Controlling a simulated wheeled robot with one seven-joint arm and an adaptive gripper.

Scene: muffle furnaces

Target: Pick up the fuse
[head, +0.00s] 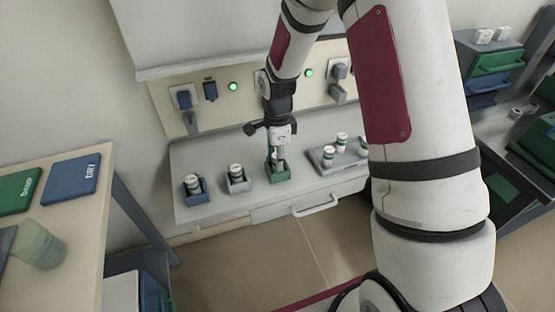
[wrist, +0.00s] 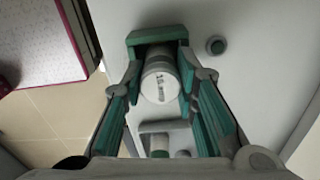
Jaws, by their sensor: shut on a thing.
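My gripper (head: 278,157) is over the green holder (head: 283,176) on the grey counter in the head view. In the wrist view its two green-padded fingers (wrist: 159,90) are closed around a white cylindrical fuse (wrist: 161,82) with dark print on its round end. The fuse is at the green holder (wrist: 160,35), whose wall shows behind it. I cannot tell whether it is still seated or slightly lifted. In the head view the fuse is mostly hidden by the gripper.
A blue holder (head: 195,197) and a grey holder (head: 240,186) with similar white-and-green cylinders stand to the left. A grey tray (head: 352,161) with several more is to the right. The wall panel (head: 222,96) with sockets and green lights rises behind. A drawer handle (head: 316,206) juts out in front.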

